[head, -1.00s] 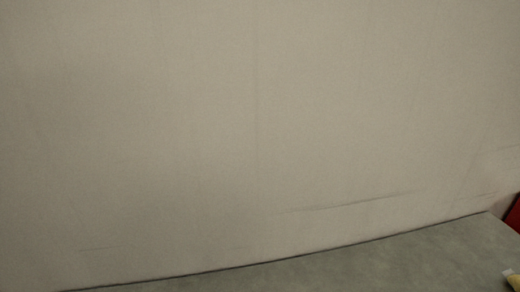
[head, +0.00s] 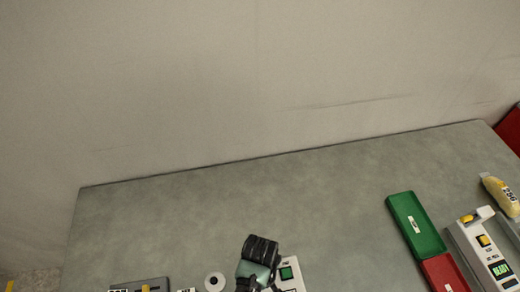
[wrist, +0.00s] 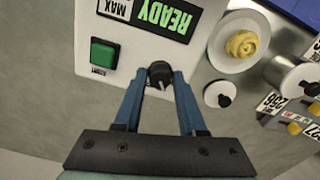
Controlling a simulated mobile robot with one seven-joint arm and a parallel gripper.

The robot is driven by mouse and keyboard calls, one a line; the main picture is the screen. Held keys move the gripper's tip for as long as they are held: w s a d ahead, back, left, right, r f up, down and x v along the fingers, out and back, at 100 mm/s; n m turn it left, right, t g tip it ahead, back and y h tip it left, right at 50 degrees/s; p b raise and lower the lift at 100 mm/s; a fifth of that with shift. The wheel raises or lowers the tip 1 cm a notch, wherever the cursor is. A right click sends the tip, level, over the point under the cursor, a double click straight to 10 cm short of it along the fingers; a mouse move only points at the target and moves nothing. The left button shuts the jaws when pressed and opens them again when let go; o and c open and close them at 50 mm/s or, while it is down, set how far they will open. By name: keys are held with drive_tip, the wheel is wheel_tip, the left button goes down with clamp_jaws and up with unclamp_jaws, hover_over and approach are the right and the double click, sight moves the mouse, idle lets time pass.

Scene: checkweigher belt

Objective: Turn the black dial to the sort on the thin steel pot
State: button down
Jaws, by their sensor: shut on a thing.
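In the wrist view my gripper (wrist: 160,80) has its two blue fingers closed on a small black dial (wrist: 159,70) on the white panel (wrist: 88,77). A pale mark shows on the dial; its exact setting is unclear. Right of it is a steel pot-like part (wrist: 292,74) with a black knob; I cannot tell whether it is the thin pot. In the head view my gripper (head: 260,250) is at the bottom edge, beside the panel's green button (head: 286,272), and the dial is hidden.
In the head view, a green tray (head: 416,226), a red tray (head: 444,272) and a yellow bag (head: 501,195) are right. The table's back is clear.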

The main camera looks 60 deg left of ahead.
drive_tip(key=shift+m+p, duration=0.4)
drive_tip(key=shift+m, duration=0.8)
drive_tip(key=c, duration=0.5)
unclamp_jaws()
wheel_tip(320, 180, up, 13)
drive_tip(key=b, duration=0.1)
idle(0.3)
